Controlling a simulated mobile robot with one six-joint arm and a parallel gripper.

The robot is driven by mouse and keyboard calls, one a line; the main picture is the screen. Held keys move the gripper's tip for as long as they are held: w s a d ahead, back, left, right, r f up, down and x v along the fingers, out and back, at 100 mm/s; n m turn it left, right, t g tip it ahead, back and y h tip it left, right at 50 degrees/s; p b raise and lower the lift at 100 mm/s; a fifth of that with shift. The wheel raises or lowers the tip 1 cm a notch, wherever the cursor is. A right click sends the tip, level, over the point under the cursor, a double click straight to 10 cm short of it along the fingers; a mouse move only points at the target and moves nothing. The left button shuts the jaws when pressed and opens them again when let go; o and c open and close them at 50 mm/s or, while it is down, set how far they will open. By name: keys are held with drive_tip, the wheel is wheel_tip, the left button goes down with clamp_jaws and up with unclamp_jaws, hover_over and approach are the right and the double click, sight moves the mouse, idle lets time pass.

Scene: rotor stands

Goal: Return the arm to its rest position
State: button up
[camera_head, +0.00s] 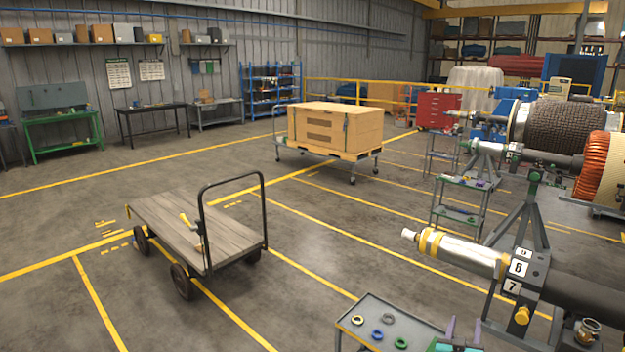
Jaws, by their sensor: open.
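My gripper (465,329) shows at the bottom edge, right of centre, with two purple fingers spread apart above a teal part. It is open, and I see nothing between the fingers. Most of my arm is below the picture. The gripper is just right of a grey cart top (352,327) that carries several rings. A yellow ring (357,321), a blue ring (377,334), a green ring (400,343) and a grey ring (388,318) lie apart on it.
A rotor shaft (465,252) rests on a stand (533,268) labelled 9, 8, 7, close behind and right of my gripper. A smaller shelf cart (468,181) stands farther back. A wooden trolley (165,222) and a crate (335,127) stand left. The middle floor is clear.

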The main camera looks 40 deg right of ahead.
drive_tip(key=w+a+f+n+t+y+b, duration=0.25)
drive_tip(key=w+a+f, duration=0.35)
drive_tip(key=w+a, duration=0.4)
drive_tip(key=w+a+f+n+t+y+b, duration=0.1)
drive_tip(key=w+a+f+n+t+y, duration=0.15)
drive_tip(key=w+a+f, duration=0.7)
drive_tip(key=w+a+f+n+g+y+b, duration=0.1)
drive_tip(key=w+a+f+n+y+b, duration=0.15)
drive_tip(key=w+a+f, duration=0.6)
drive_tip(key=w+a+f+n+g+y+b, duration=0.15)
drive_tip(key=a+f+y, duration=0.3)
drive_tip(key=a, duration=0.95)
drive_tip(key=s+a+f+n+g+y+b, duration=0.1)
drive_tip(key=s+a+f+g, duration=0.1)
drive_tip(key=s+a+f, duration=0.35)
drive_tip(key=s+a+f+g+y+b, duration=0.1)
drive_tip(key=s+a+f+g+y, duration=0.1)
drive_tip(key=a+f, duration=0.55)
drive_tip(key=s+a+f+n+g+y+b, duration=0.1)
drive_tip(key=s+a+f+g, duration=0.2)
drive_tip(key=a, duration=0.5)
drive_tip(key=s+a+g, duration=0.2)
drive_tip(key=s+g, duration=0.2)
drive_tip(key=s, duration=0.7)
drive_tip(key=s+a+g, duration=0.1)
drive_tip(key=s+g, duration=0.3)
drive_tip(key=s, duration=0.6)
drive_tip(key=shift+s+a+f+m+b, duration=0.2)
drive_tip(key=shift+s+a+m+b, duration=0.15)
drive_tip(key=shift+m+b, duration=0.05)
